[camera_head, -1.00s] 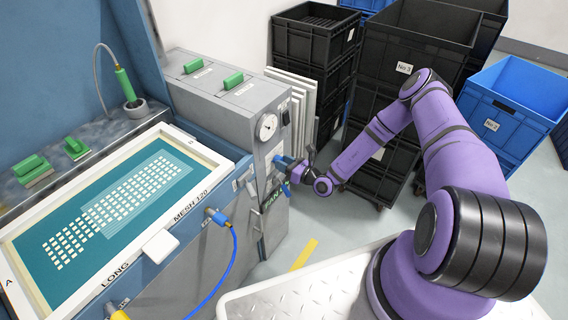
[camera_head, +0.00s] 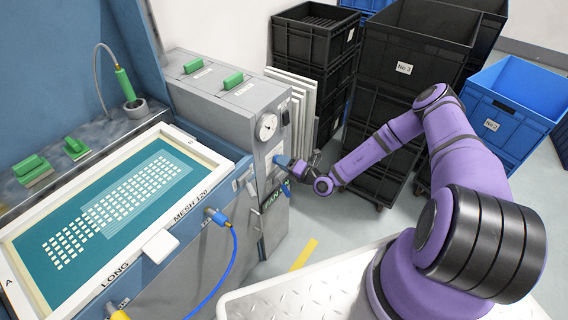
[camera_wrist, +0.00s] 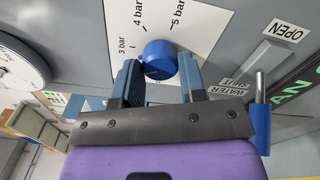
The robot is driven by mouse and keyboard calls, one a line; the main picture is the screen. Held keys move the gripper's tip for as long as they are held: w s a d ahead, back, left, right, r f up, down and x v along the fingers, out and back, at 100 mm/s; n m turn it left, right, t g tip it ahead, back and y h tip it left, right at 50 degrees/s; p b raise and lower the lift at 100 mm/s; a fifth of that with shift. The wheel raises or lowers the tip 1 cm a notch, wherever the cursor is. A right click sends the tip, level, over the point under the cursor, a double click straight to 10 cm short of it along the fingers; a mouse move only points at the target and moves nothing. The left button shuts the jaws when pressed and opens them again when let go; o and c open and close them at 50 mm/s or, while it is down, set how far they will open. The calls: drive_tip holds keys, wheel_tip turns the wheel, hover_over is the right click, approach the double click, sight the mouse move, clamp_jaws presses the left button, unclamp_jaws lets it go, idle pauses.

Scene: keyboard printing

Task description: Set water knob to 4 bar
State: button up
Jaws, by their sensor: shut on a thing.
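The blue water knob (camera_wrist: 160,58) sits on a white scale plate (camera_wrist: 188,20) marked 3 bar, 4 bar and 5 bar. My gripper (camera_wrist: 160,76) is shut on the knob, with one finger on each side of it. The 4 bar mark lies just above the knob and to its left in the wrist view. I cannot tell clearly where the knob points. In the head view, my gripper (camera_head: 287,163) is at the grey cabinet's front face, below the round gauge (camera_head: 267,127), and the knob is mostly hidden there.
In the wrist view, a blue-handled lever (camera_wrist: 260,112) is close to the right finger, beside the WATER SHUT label (camera_wrist: 228,76). A gauge (camera_wrist: 20,72) is at the left. Black crates (camera_head: 400,70) stand behind my arm. A blue hose (camera_head: 233,260) hangs from the press.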

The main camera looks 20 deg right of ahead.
drive_tip(key=shift+d+f+m, duration=0.1)
drive_tip(key=shift+m, duration=7.4)
drive_tip(key=o, duration=0.9)
drive_tip(key=shift+o, duration=0.2)
drive_tip(key=shift+s, duration=0.1)
drive_tip(key=v, duration=1)
drive_tip(key=shift+s+d, duration=0.2)
drive_tip(key=shift+s, duration=0.1)
